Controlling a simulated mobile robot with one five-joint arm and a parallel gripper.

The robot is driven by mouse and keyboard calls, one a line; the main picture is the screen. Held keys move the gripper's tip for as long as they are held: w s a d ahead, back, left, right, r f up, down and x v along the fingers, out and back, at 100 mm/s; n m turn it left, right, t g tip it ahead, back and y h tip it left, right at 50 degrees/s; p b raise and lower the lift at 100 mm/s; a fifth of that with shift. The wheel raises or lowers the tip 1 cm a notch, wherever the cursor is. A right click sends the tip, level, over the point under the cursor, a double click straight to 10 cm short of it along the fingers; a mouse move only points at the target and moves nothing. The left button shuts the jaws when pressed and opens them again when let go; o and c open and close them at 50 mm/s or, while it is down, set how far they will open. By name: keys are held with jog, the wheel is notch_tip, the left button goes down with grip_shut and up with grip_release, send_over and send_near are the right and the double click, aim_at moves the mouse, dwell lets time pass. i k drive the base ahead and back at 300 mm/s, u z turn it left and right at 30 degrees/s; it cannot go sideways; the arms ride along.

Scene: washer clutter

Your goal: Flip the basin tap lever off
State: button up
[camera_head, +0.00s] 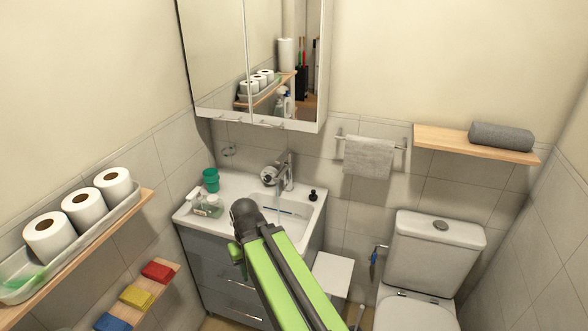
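The chrome basin tap (287,177) stands at the back of the white basin (236,186), below the mirror cabinet. Its lever, at the top of the tap, is small in the picture, and I cannot tell its exact angle. A thin pale streak below the tap looks like running water. My green arm with its dark joint rises from the bottom of the picture in front of the basin and hides part of the bowl and the basin's front. My gripper cannot be made out; the tap stands clear of the visible arm.
A green cup (211,180) and a clear bottle (213,206) stand at the basin's left; a small black item (312,195) is at its right. The mirror cabinet (215,60) overhangs the basin. A toilet (432,260) stands right. A shelf (90,253) with rolls juts out left.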

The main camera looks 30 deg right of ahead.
aim_at(288, 156)
jog(key=z, duration=0.5)
jog(key=i, duration=0.45)
jog(key=z, duration=0.15)
jog(key=k, duration=0.5)
jog(key=u, duration=1.15)
jog(key=i, duration=0.45)
jog(key=z, duration=0.05)
